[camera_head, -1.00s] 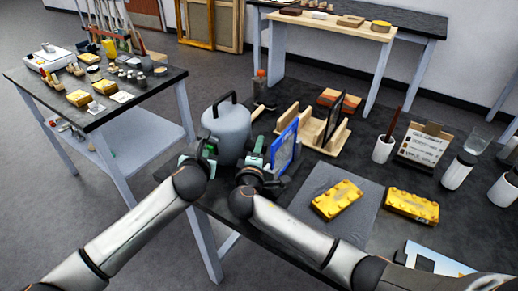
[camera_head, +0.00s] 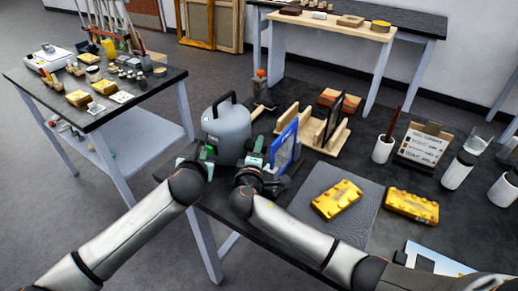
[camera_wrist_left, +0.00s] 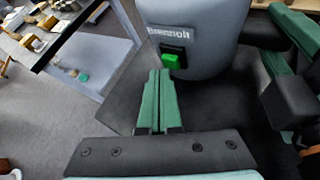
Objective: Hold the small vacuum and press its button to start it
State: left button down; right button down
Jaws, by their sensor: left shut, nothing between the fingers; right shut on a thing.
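The small vacuum (camera_head: 230,130) is a grey canister with a black top handle, upright at the dark table's left edge. In the left wrist view its grey body (camera_wrist_left: 203,55) carries a label and a bright green button (camera_wrist_left: 172,61) in a black housing. My left gripper (camera_head: 209,151) is shut and empty; its green fingertips (camera_wrist_left: 160,74) are just below and left of the button. I cannot tell whether they touch it. My right gripper (camera_head: 256,149) is shut on a dark part at the vacuum's right side; its fingers partly hide the grip.
A blue-framed panel (camera_head: 284,146) stands close to my right gripper. A side table (camera_head: 110,108) with small items stands left across a floor gap.

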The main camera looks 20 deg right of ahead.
pick_arm(q)
jog(key=shift+s+a, duration=0.9)
jog(key=shift+a, duration=0.3)
jog(key=shift+s+a, duration=0.85)
jog(key=shift+a, duration=0.35)
pick_arm(e)
jog(key=shift+c, duration=1.8)
grip_release()
jog(key=v, duration=1.2)
pick_arm(q)
jog(key=shift+s, duration=0.1)
pick_arm(e)
jog(key=shift+s, duration=0.15)
